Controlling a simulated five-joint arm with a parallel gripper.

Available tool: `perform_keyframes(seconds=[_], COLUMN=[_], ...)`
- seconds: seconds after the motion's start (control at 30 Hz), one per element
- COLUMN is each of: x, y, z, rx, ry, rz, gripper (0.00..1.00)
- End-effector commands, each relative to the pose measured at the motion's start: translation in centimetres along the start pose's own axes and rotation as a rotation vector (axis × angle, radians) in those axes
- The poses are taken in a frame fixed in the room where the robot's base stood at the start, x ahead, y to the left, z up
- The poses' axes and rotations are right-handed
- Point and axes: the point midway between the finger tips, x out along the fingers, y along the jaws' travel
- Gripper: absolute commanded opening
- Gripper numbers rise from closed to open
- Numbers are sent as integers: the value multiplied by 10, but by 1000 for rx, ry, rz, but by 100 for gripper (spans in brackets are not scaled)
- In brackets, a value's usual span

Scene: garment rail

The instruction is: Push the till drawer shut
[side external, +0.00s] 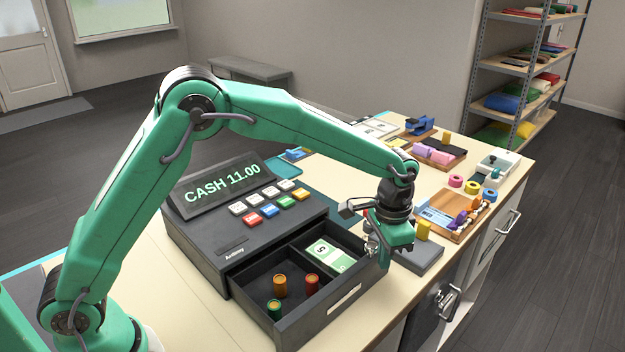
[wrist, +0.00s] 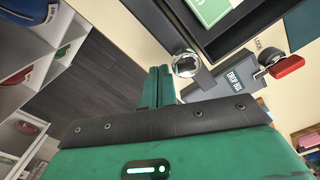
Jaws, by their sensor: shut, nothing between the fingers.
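The till (side external: 245,225) is a dark register with a "CASH 11.00" display. Its drawer (side external: 345,298) stands open, pulled out toward the front edge of the counter. A green banknote (side external: 330,256) and several coloured cylinders, among them a red one (side external: 311,284), lie in its compartments. My gripper (side external: 386,250) is at the right end of the drawer front, pointing down; I cannot tell whether it touches. In the wrist view my green fingers (wrist: 158,86) are shut and empty, and the banknote (wrist: 209,9) shows in the drawer at the top.
To the right are a wooden tray (side external: 462,226), tape rolls (side external: 472,188) and pink rolls (side external: 433,153). Floor lies beyond the counter's front edge.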

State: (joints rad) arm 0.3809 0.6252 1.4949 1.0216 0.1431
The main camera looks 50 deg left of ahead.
Motion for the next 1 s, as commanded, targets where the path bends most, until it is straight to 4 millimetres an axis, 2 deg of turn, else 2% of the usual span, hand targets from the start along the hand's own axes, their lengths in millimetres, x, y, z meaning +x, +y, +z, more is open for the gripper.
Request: perform_keyframes(seconds=[0.27,1.0], x=[0,0], y=[-6,-38], z=[3,22], rx=[-1,-2], ry=[0,-1], rz=[0,0], gripper=[0,0])
